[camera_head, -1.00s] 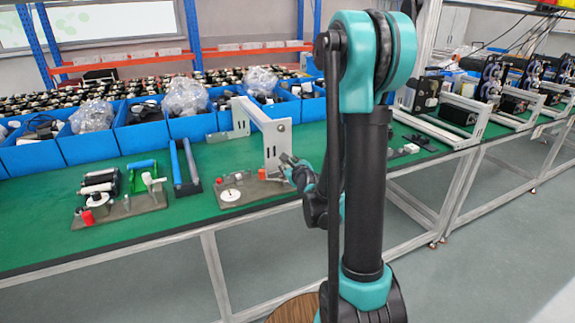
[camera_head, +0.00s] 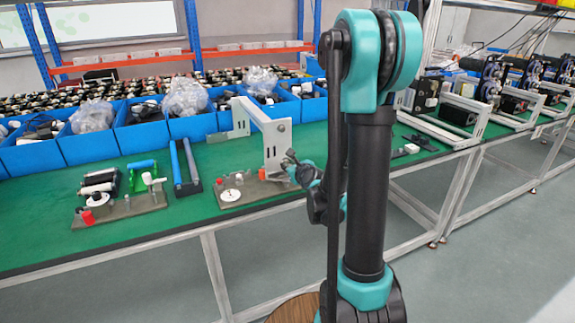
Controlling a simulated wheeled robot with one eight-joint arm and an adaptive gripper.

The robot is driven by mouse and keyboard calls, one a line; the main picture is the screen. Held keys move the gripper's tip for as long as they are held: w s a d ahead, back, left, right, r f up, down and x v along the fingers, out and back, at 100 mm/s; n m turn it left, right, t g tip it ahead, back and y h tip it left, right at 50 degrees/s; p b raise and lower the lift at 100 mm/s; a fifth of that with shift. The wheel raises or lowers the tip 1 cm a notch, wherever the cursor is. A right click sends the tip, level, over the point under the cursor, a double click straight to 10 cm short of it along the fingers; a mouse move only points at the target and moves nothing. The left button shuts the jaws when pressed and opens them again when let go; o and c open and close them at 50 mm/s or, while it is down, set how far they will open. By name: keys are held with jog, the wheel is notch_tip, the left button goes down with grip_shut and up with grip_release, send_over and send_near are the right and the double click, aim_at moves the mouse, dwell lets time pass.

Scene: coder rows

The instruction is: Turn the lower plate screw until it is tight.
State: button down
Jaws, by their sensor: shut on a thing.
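The upright light-grey plate (camera_head: 273,141) stands on a brown base (camera_head: 240,192) on the green workbench. A round mark or hole shows near its top; the lower plate screw is too small or hidden to make out. My gripper (camera_head: 290,157) is at the lower right edge of the plate, small in view and partly overlapping it. It is shut, at the place of the lower plate screw. The exact contact between the jaws and the screw cannot be seen.
A white disc (camera_head: 231,195) and a red piece (camera_head: 262,174) sit on the base left of my gripper. A second fixture (camera_head: 120,207) and a blue-handled rack (camera_head: 186,168) stand further left. Blue bins (camera_head: 142,134) line the back. Green bench is clear at the front left.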

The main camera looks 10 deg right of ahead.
jog(key=m+y, duration=0.1)
jog(key=m, duration=0.2)
jog(key=shift+d, duration=0.2)
jog(key=m+y, duration=0.1)
jog(key=m, duration=0.1)
jog(key=shift+w+m+y, duration=0.1)
jog(key=shift+m+y, duration=0.2)
jog(key=shift+y, duration=0.1)
jog(key=c, duration=1.6)
grip_release()
jog(key=shift+o, duration=0.2)
jog(key=shift+g, duration=0.3)
jog(key=n+h, duration=0.1)
jog(key=n, duration=0.2)
jog(key=shift+a+n+h, duration=0.25)
jog(key=shift+n+h, duration=0.05)
jog(key=shift+h, duration=0.1)
jog(key=n+t+h, duration=0.1)
jog(key=n, duration=0.2)
jog(key=shift+n+h, duration=0.3)
jog(key=shift+h, duration=0.1)
